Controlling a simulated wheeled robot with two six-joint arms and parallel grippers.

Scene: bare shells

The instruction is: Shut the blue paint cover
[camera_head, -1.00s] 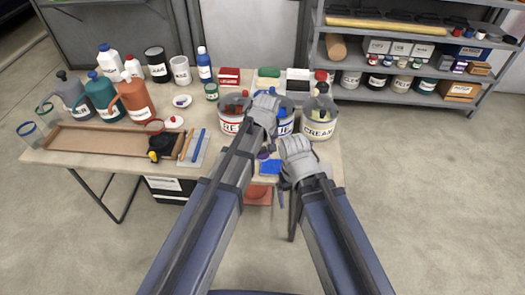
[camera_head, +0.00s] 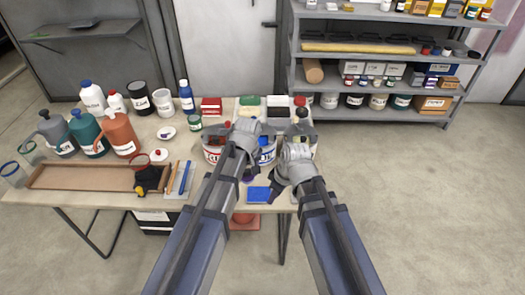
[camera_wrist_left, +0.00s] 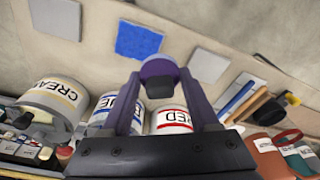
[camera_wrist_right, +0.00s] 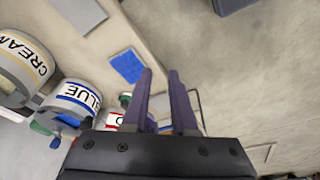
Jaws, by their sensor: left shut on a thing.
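The blue paint can (camera_head: 267,152) stands on the table between the red paint can (camera_head: 211,154) and the cream paint can (camera_head: 301,137). Its BLUE label (camera_wrist_right: 78,96) shows in the right wrist view. My left wrist partly hides the can top in the head view, and I cannot tell how its cover lies. My left gripper (camera_wrist_left: 160,85) is shut on a round purple thing (camera_wrist_left: 158,69), held in front of the red and blue cans. My right gripper (camera_wrist_right: 160,73) is empty with its fingers apart, in front of the cans near the table's right end.
A blue square (camera_head: 258,194) lies at the table's front edge. A brown tray (camera_head: 82,178), jugs (camera_head: 121,136) and bottles (camera_head: 187,97) fill the left side. A shelf unit (camera_head: 385,75) stands behind. The floor at right (camera_head: 440,200) is clear.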

